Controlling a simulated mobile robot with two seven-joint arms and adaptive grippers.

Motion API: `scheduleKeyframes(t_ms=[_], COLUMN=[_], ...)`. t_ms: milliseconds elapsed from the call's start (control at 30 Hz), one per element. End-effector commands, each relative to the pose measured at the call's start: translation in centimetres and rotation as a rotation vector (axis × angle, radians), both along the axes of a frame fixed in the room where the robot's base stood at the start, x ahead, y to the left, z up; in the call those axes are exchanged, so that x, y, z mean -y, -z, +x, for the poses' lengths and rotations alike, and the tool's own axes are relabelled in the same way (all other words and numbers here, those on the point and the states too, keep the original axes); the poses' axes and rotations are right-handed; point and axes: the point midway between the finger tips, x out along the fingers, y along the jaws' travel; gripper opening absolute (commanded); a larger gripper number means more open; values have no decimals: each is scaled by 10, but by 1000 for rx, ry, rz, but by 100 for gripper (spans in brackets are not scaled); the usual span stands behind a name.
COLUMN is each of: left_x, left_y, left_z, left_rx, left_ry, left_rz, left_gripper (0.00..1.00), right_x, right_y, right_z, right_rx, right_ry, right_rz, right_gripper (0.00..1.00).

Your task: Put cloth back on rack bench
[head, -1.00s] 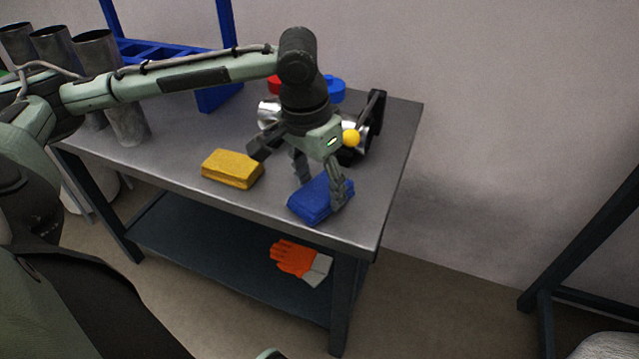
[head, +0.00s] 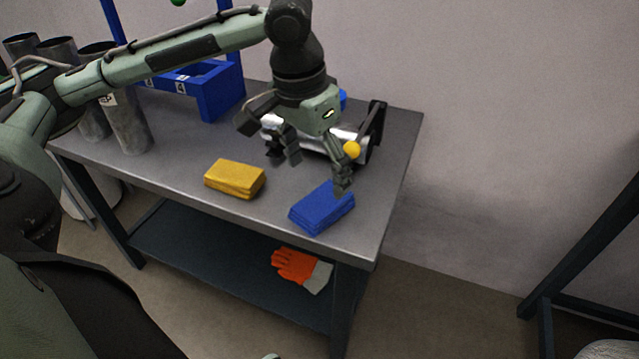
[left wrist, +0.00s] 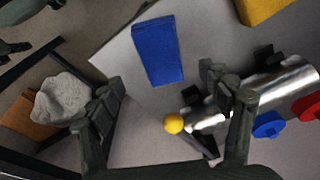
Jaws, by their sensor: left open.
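A folded blue cloth (head: 322,208) lies on the bench top (head: 180,165) near its front right corner. It also shows in the left wrist view (left wrist: 158,50). A folded yellow cloth (head: 235,179) lies to its left on the bench, and a corner of it shows in the left wrist view (left wrist: 262,8). My left gripper (head: 312,172) is open and empty above the bench, up and behind the blue cloth and apart from it. Its spread fingers frame the lower part of the left wrist view (left wrist: 165,110). My right gripper is not in view.
A metal pump tube with a yellow knob (head: 351,149) and a black bracket (head: 375,128) stands behind the gripper. A blue rack (head: 215,95) and upright metal cylinders (head: 128,125) stand at the back left. Orange gloves (head: 297,267) lie on the lower shelf.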

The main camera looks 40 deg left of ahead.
Motion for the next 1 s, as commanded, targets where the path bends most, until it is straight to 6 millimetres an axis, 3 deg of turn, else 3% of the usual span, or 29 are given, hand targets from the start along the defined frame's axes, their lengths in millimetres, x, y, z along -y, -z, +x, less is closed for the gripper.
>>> scheduleKeyframes(t_ms=[100, 300, 1000], left_x=[0, -1, -1], left_y=[-26, -48, -51], left_z=[-3, -7, -8], left_rx=[4, 1, -1], left_ry=[0, 0, -1], left_rz=[0, -1, 0], left_gripper=[78, 78, 78], right_x=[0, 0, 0], right_y=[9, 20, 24], right_z=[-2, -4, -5], right_rx=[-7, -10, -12], right_ry=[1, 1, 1], right_rz=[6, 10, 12], right_gripper=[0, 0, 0])
